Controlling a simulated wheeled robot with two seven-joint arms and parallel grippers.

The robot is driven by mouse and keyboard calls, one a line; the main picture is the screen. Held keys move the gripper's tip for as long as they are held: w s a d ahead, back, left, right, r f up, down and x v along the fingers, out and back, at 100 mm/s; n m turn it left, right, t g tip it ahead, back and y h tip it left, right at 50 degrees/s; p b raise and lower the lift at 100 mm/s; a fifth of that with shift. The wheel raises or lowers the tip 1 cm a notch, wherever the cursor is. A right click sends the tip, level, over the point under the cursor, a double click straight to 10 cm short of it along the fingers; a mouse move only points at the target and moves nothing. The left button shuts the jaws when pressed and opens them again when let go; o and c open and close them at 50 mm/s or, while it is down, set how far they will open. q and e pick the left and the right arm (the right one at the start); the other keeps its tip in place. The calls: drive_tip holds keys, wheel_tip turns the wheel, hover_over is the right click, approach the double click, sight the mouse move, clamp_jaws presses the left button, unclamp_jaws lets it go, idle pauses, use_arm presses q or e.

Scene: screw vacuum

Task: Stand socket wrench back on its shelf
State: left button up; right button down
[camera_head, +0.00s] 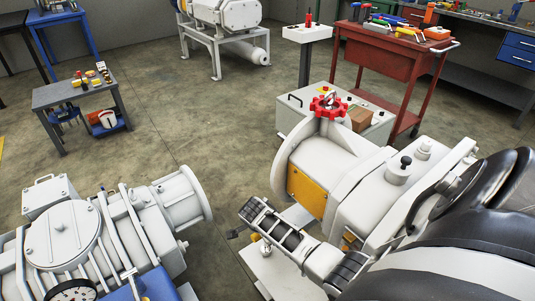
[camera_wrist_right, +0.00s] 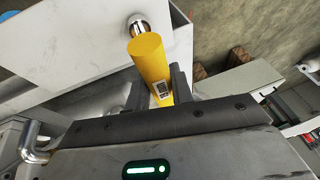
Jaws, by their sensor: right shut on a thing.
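A yellow cylindrical handle (camera_wrist_right: 148,60) with a small printed label shows in the right wrist view, probably the socket wrench. A chrome piece (camera_wrist_right: 137,22) shows at its far end. My right gripper (camera_wrist_right: 163,88) is shut on this handle, with one dark finger on each side. In the head view my right gripper (camera_head: 246,222) comes in from the right, in front of the large white machine. The held thing is mostly hidden there. I cannot clearly make out the shelf. My left gripper is not in view.
A white machine (camera_head: 310,155) with a red handwheel (camera_head: 328,106) stands close to my right arm. Another grey machine (camera_head: 110,235) is at lower left. A red tool cart (camera_head: 395,52) and a small grey table (camera_head: 75,92) stand farther back. The floor between is clear.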

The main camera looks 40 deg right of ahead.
drive_tip(key=shift+f, duration=0.2)
idle(0.6)
drive_tip(key=shift+c, duration=1.6)
unclamp_jaws()
drive_tip(key=shift+r, duration=0.15)
drive_tip(key=shift+r+p, duration=0.8)
drive_tip(key=shift+p, duration=0.2)
